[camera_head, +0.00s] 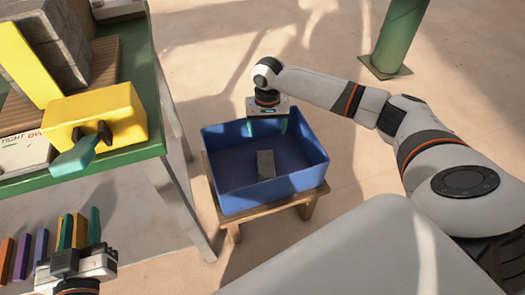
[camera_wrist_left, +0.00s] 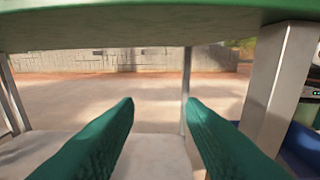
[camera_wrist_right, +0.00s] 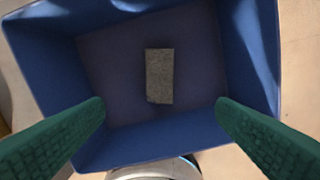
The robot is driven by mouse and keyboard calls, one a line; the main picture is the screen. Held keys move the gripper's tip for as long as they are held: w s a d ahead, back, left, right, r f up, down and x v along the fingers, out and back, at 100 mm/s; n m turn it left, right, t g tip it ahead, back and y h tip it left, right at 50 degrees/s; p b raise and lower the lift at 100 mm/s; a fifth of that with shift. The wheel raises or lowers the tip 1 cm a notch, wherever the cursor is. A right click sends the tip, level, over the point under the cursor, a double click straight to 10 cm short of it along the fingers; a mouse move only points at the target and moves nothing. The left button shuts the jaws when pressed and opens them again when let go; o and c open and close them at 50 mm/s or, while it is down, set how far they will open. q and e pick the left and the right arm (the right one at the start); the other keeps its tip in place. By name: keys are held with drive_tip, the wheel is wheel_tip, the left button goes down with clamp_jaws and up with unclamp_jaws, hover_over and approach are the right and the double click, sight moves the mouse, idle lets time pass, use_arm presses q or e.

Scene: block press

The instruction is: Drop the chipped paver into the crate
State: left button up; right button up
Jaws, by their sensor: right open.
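The grey paver (camera_head: 265,164) lies on the floor of the blue crate (camera_head: 228,200). In the right wrist view the paver (camera_wrist_right: 159,76) lies near the middle of the crate floor, with the crate walls (camera_wrist_right: 250,60) around it. A small light mark shows at its lower left corner. My right gripper (camera_head: 267,126) is above the far side of the crate, fingers pointing down, open and empty, apart from the paver. My left gripper (camera_head: 80,228) is low at the left, beside the green table; its fingers (camera_wrist_left: 160,125) stand apart with nothing between them.
The crate stands on a low wooden stand (camera_head: 230,228). The green table (camera_head: 150,100) at left holds a yellow machine (camera_head: 95,115) with a teal lever and grey blocks (camera_head: 55,60). Several coloured bars (camera_head: 30,255) are near my left gripper. A green post (camera_head: 398,35) stands behind.

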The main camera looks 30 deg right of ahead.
use_arm(q)
drive_tip(key=s+a+f+g+y+p, duration=0.1)
drive_tip(key=s+a+f+g, duration=0.1)
drive_tip(key=f+g, duration=0.3)
drive_tip(key=shift+s+f+y+p, duration=0.3)
drive_tip(key=shift+s+f, duration=0.4)
drive_tip(key=shift+f, duration=0.2)
use_arm(e)
wheel_tip(320, 180, up, 5)
drive_tip(key=shift+f, duration=0.1)
